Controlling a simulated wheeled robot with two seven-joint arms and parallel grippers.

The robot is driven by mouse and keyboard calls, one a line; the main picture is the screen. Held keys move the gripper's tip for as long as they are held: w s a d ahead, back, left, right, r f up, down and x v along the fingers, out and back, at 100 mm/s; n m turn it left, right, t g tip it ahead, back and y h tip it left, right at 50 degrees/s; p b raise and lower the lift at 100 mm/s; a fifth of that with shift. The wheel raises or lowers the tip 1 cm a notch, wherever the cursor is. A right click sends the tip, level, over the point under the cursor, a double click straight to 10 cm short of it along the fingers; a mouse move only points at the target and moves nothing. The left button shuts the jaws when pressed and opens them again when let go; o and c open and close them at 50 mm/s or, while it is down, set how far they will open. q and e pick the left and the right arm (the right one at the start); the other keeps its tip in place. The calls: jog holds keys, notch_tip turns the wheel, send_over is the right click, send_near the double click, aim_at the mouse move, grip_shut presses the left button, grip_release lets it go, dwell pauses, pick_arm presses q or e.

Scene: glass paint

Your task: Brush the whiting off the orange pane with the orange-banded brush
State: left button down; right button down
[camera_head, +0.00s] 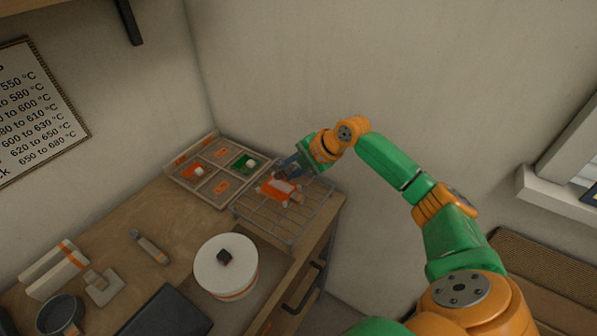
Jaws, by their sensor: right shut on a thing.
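The orange pane (276,188) lies on the wire rack (262,226) at the back right of the bench, with pale patches around its edges. My right gripper (290,168) is over the rack at the pane's far side, pointing down and left. It is shut on a small tool, which I take to be the orange-banded brush. The tool is mostly hidden by the gripper and too small to make out, and I cannot tell whether it touches the pane. My left gripper is not in view.
A divided tray (213,199) with orange and green panes stands left of the rack. A white lidded pot (226,267), a grey-handled tool (149,246), an orange-striped box (54,269), a sieve (60,315) and a dark slab (165,316) stand nearer. Walls close the back.

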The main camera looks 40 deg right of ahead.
jog(key=shift+w+a, duration=0.1)
jog(key=shift+w, duration=0.25)
jog(key=shift+s+f, duration=0.2)
jog(key=shift+s, duration=0.15)
jog(key=shift+s+d+r, duration=0.1)
jog(key=shift+s+d, duration=0.15)
jog(key=shift+s, duration=0.3)
jog(key=shift+s+d, duration=0.25)
jog(key=shift+s, duration=0.3)
jog(key=w, duration=0.1)
jog(key=w+a+r, duration=0.1)
jog(key=w, duration=0.1)
jog(key=shift+w+r, duration=0.1)
jog(key=shift+r, duration=0.05)
jog(key=shift+s, duration=0.2)
